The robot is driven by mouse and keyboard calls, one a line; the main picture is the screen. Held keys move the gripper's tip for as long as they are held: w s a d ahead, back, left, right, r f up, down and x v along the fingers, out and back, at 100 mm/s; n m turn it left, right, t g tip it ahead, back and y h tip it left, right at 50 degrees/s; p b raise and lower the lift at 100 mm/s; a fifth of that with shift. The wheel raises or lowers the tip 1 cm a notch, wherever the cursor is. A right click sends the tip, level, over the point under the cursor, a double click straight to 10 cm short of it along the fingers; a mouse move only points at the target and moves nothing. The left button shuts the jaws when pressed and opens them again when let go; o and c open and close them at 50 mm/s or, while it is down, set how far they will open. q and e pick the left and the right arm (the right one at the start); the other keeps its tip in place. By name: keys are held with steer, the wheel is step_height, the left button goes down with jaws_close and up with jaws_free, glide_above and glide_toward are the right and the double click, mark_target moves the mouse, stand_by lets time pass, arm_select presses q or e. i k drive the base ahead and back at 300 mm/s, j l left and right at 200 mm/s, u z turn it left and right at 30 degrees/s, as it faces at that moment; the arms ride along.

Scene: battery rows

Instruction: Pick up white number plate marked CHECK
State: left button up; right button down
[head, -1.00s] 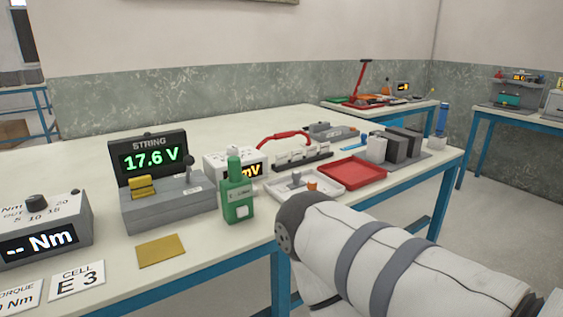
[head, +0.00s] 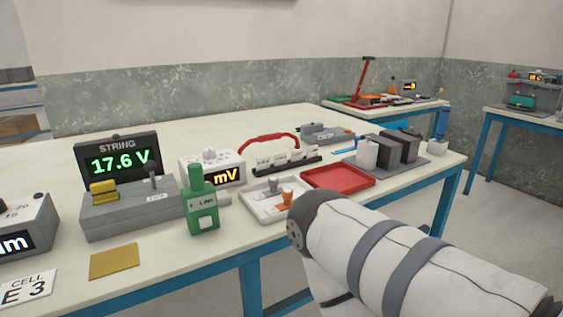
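I cannot make out a plate marked CHECK. Small white plates (head: 283,160) stand in a row on a dark holder towards the back of the bench, behind the white tray; their marks are too small to read. A white card (head: 28,289) reading CELL E 3 lies at the front left and is cut by the picture edge. My own right arm, white with grey bands, comes in from the lower right and covers part of the bench's front edge. Neither of my grippers shows.
On the bench (head: 200,262) are a STRING meter (head: 118,162) reading 17.6 V, a green bottle-like device (head: 201,205), a mV meter (head: 211,172), a white tray (head: 262,211), a red tray (head: 338,177) and dark blocks (head: 398,148). A yellow mat (head: 114,262) lies in front.

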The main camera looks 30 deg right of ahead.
mark_target(262, 163)
steer(key=l, duration=1.5)
steer(key=k+l+u, duration=0.1)
steer(key=l, duration=1.35)
